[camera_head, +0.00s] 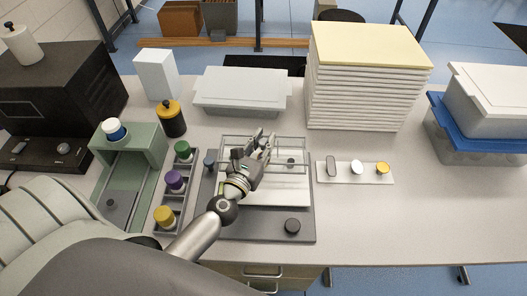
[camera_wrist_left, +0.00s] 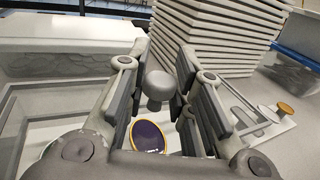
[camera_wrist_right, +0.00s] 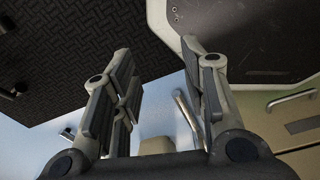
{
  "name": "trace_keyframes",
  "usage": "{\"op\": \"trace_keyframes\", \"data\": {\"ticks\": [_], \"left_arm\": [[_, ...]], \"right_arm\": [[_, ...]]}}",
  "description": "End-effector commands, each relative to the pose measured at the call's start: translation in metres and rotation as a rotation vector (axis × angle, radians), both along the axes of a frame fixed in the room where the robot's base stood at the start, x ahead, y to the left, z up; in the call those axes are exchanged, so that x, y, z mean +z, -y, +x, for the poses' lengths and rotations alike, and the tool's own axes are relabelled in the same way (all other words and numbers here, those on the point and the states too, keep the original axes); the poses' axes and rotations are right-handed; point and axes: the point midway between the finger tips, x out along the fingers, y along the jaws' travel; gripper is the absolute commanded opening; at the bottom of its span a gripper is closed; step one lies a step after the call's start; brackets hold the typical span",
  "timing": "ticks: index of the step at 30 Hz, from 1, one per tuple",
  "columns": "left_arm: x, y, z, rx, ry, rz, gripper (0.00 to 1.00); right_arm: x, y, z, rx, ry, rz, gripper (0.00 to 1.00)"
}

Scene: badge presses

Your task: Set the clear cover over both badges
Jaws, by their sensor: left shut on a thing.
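My left gripper (camera_head: 262,143) is over the clear cover (camera_head: 303,151) in the head view. In the left wrist view its fingers are shut on the cover's grey knob (camera_wrist_left: 159,84). The cover is a see-through box with pale edges, above the white plate (camera_head: 262,222) on the grey base (camera_head: 211,222). A purple badge with a gold rim (camera_wrist_left: 149,136) shows below the knob in the left wrist view. A second badge cannot be made out clearly; my gripper hides part of the area. My right gripper (camera_wrist_right: 158,75) is open and empty in its wrist view.
A strip with three small pieces (camera_head: 357,172) lies right of the base. A tray of coloured-top stamps (camera_head: 175,182) and a green press (camera_head: 148,140) stand left. A white lidded box (camera_head: 242,90) and tall stack (camera_head: 365,85) stand behind. The front right table is clear.

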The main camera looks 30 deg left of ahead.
Motion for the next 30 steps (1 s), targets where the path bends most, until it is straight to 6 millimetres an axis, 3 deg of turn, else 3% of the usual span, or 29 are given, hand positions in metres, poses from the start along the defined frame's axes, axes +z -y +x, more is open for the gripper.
{"op": "trace_keyframes", "data": {"ticks": [1,4,18,19,23,30], "left_arm": [[-0.014,0.002,-0.001,-0.005,-0.003,0.002,0.00],[-0.024,0.002,-0.001,-0.005,-0.002,0.001,0.00],[-0.031,0.002,-0.001,-0.003,-0.001,-0.002,0.00],[-0.029,0.002,-0.001,-0.003,-0.002,-0.001,0.26],[-0.029,0.002,-0.001,-0.003,-0.002,-0.001,0.43],[-0.029,0.002,-0.001,-0.003,-0.002,-0.001,0.44]], "right_arm": [[-0.011,0.003,-0.002,0.001,-0.003,-0.004,0.40],[-0.017,0.006,-0.005,0.001,-0.008,-0.008,0.40],[-0.022,0.011,-0.008,-0.003,-0.014,-0.014,0.40],[-0.020,0.011,-0.008,-0.003,-0.014,-0.014,0.40],[-0.020,0.011,-0.008,-0.003,-0.014,-0.014,0.40],[-0.020,0.011,-0.008,-0.002,-0.013,-0.014,0.40]]}}
